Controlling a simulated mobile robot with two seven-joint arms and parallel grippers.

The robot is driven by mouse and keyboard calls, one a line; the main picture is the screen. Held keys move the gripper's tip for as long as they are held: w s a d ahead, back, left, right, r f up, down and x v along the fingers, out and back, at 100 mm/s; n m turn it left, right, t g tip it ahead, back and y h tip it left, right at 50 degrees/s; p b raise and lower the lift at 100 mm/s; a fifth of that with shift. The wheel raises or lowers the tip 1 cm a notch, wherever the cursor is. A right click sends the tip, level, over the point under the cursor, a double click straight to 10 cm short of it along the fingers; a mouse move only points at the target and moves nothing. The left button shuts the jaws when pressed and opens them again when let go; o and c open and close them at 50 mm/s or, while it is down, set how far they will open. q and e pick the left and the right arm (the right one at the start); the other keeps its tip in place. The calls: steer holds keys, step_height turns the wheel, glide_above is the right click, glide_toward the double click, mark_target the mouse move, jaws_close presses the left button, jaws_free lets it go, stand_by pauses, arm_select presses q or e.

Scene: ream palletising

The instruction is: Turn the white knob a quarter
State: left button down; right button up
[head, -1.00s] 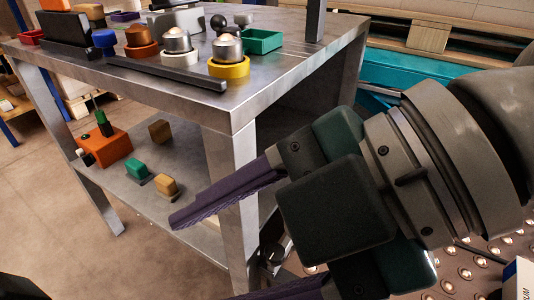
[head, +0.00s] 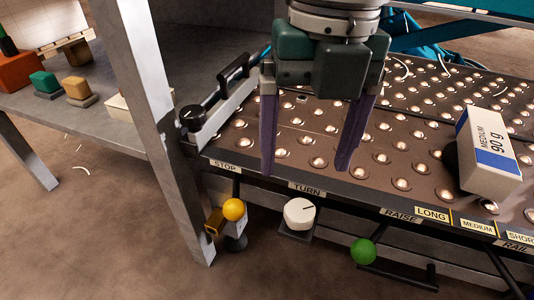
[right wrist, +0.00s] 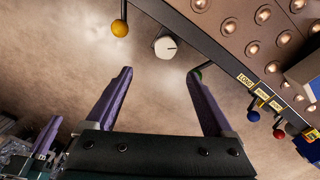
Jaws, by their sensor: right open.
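The white knob (head: 299,214) is mounted under the "TURN" label on the front edge of the ball table, with a dark pointer line on its face. My right gripper (head: 308,170) is open and empty in the head view, its two purple fingers pointing down over the table edge, a little above the knob. In the right wrist view the knob (right wrist: 165,47) lies ahead of and between the open fingertips (right wrist: 160,75), apart from them. My left gripper is not clearly seen in the head view.
A yellow ball knob (head: 233,209) is left of the white knob and a green ball knob (head: 363,250) is right of it. A white and blue ream (head: 488,150) lies on the ball table (head: 420,170). A metal table leg (head: 150,110) stands at left.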

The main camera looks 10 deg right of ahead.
mark_target(300, 210)
steer(key=shift+w+d+f+b, duration=0.2)
steer(key=shift+f+b, duration=0.05)
steer(key=shift+f, duration=0.2)
steer(key=shift+w+d+f+b, duration=0.15)
steer(key=shift+f+b, duration=0.05)
steer(key=shift+f, duration=0.2)
step_height(300, 210, down, 9)
steer(key=b, duration=0.6)
steer(key=shift+r, duration=0.1)
arm_select(q)
step_height(300, 210, down, 7)
steer(key=shift+a+f, duration=0.15)
steer(key=shift+a, duration=0.15)
arm_select(e)
steer(key=shift+a, duration=0.1)
arm_select(q)
steer(key=shift+w, duration=0.1)
arm_select(e)
steer(key=shift+r, duration=0.1)
